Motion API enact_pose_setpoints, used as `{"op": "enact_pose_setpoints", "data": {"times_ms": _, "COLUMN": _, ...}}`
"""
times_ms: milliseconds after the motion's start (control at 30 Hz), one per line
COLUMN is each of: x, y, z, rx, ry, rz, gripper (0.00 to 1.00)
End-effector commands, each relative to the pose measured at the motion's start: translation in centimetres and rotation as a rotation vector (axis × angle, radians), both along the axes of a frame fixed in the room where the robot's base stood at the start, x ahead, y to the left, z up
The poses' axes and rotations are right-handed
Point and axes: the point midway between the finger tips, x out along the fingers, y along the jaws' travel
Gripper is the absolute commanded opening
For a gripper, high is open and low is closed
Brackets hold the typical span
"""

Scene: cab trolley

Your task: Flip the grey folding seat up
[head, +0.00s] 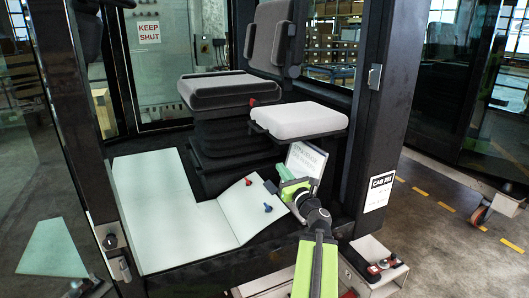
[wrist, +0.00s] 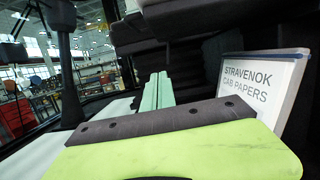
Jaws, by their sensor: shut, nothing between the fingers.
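The grey folding seat (head: 298,121) is a light grey pad that lies flat, folded down, at the right of the cab. My gripper (head: 283,170) is below the seat's front part, in front of the dark seat base, and apart from the seat as far as I can tell. In the wrist view its pale green fingers (wrist: 158,90) are together and empty.
A white folder marked cab papers (head: 306,160) stands right of my gripper, also close in the wrist view (wrist: 262,85). The dark driver's seat (head: 215,92) is to the left. A dark door post (head: 375,110) stands at right.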

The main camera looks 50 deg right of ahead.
Motion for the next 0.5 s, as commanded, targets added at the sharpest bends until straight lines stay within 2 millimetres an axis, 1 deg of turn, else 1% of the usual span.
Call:
{"op": "enact_pose_setpoints", "data": {"times_ms": 33, "x": -0.49, "y": -0.48, "z": 0.00, "rx": 0.015, "ry": -0.013, "rz": -0.010, "gripper": 0.00}}
{"op": "enact_pose_setpoints", "data": {"times_ms": 100, "x": -0.65, "y": -0.65, "z": 0.17, "rx": 0.023, "ry": -0.020, "rz": -0.012, "gripper": 0.00}}
{"op": "enact_pose_setpoints", "data": {"times_ms": 367, "x": -0.44, "y": -0.56, "z": 0.23, "rx": 0.019, "ry": -0.017, "rz": -0.009, "gripper": 0.00}}
{"op": "enact_pose_setpoints", "data": {"times_ms": 500, "x": 0.29, "y": -0.86, "z": 0.48, "rx": 0.019, "ry": -0.017, "rz": -0.008, "gripper": 0.00}}
